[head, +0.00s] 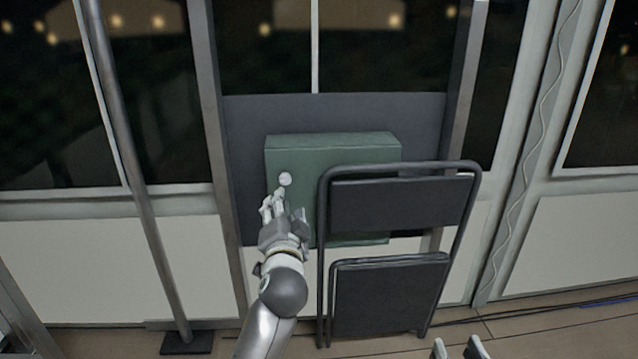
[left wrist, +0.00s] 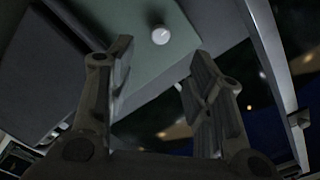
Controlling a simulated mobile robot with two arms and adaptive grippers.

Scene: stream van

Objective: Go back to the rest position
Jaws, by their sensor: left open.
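My left gripper (head: 273,203) is in front of a green box (head: 345,155) mounted on the wall panel. Its fingers are apart and empty. A round white knob (head: 285,179) sits on the box face, just beyond the fingertips. In the left wrist view, the knob (left wrist: 161,35) shows beyond the open fingers (left wrist: 160,75), with nothing between them. My right gripper (head: 459,348) shows only as two fingertips at the bottom edge of the head view. They are spread apart with nothing visible between them; the rest is out of frame.
A black folding chair (head: 402,205) stands right of my left arm and hides part of the box. A metal pole (head: 135,185) on a dark base stands to the left. Dark windows and white wall panels are behind. Cables run along the floor at right.

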